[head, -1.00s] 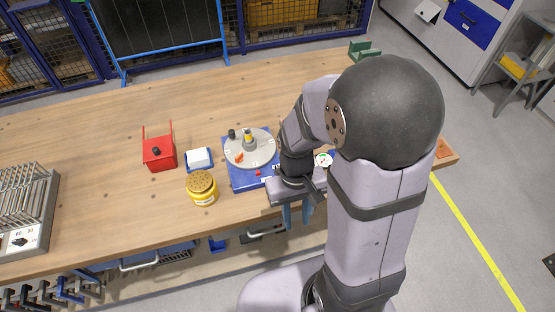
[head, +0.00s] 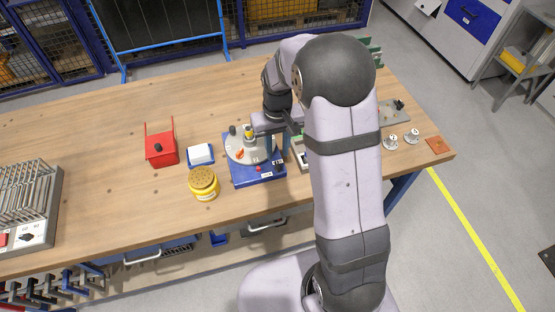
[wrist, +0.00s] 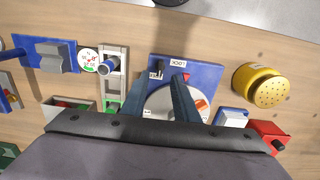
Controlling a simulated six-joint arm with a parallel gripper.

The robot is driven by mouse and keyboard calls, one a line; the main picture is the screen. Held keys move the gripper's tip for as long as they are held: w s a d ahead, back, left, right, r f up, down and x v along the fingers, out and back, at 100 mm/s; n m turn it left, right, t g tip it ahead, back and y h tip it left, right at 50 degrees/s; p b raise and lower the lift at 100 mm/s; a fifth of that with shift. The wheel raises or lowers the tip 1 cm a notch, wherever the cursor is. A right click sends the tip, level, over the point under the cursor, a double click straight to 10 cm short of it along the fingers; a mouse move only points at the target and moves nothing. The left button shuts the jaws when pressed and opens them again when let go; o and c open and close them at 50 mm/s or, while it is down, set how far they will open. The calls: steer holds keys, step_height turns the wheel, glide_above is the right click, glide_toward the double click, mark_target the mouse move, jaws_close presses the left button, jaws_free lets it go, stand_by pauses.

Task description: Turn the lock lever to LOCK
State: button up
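The rotary jig has a blue base (head: 250,177) with a round grey disc (head: 236,152) on top; its base (wrist: 207,73) also shows in the wrist view. A white LOCK label (wrist: 178,64) lies on the base near its front edge, with a small black piece (wrist: 157,66) beside it that looks like the lock lever. A small red pointer (wrist: 186,77) sits nearby. My gripper (wrist: 165,80) is open above the jig, its fingers apart and pointing toward the black piece. I cannot tell whether a finger touches it. My gripper partly hides the disc.
A yellow round tin (head: 204,184), a blue-and-white block (head: 200,155) and a red box (head: 160,150) stand left of the jig. A grey fixture (wrist: 112,72) and a dial gauge (wrist: 89,61) stand close on its other side. The table front is clear.

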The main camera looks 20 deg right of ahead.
mark_target(277, 164)
steer(key=shift+f+p, duration=0.85)
steer(key=shift+f, duration=2.2)
steer(key=shift+c, duration=0.6)
jaws_close()
